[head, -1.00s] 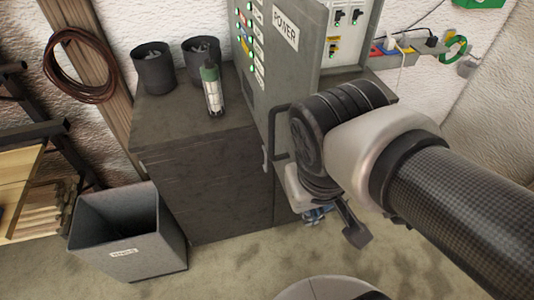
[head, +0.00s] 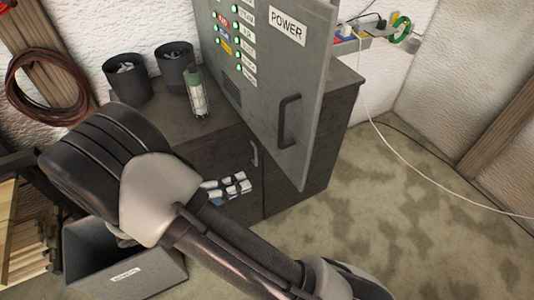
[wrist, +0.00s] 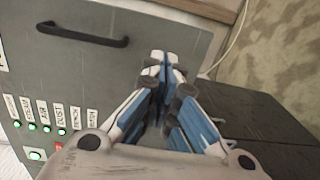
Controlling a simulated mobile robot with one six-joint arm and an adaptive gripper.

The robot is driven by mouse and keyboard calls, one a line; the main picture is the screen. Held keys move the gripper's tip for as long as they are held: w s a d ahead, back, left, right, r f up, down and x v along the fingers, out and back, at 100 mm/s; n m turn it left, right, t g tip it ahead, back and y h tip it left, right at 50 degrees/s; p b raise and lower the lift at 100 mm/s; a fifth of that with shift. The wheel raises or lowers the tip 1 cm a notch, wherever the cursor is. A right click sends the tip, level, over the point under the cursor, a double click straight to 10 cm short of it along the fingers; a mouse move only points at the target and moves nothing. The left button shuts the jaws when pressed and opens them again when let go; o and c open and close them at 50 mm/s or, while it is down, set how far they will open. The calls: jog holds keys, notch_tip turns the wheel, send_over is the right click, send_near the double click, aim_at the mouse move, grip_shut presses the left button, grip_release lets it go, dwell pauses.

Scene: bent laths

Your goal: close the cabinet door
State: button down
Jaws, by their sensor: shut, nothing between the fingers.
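The grey cabinet door (head: 268,68), labelled POWER, shows its outer face with a dark bar handle (head: 288,121). It appears swung out, its lower free corner hanging past the bench's front edge. The cabinet's inside is hidden. My gripper (head: 244,182) is shut and empty, below and left of the handle, in front of the bench. In the wrist view its fingers (wrist: 163,62) point toward the door (wrist: 150,25), with the handle (wrist: 85,34) to their left. I cannot tell whether they touch the door.
A grey bin (head: 95,245) is at lower left. A white cable (head: 400,155) crosses the right side.

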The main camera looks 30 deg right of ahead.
aim_at(293, 159)
jog(key=shift+t+h, duration=0.3)
jog(key=d, duration=0.4)
jog(key=w+d, duration=0.1)
jog(key=d, duration=0.3)
jog(key=d+b, duration=0.1)
jog(key=d, duration=0.4)
jog(key=shift+w+d+f, duration=0.1)
jog(key=shift+w+f, duration=0.1)
jog(key=shift+f, duration=0.15)
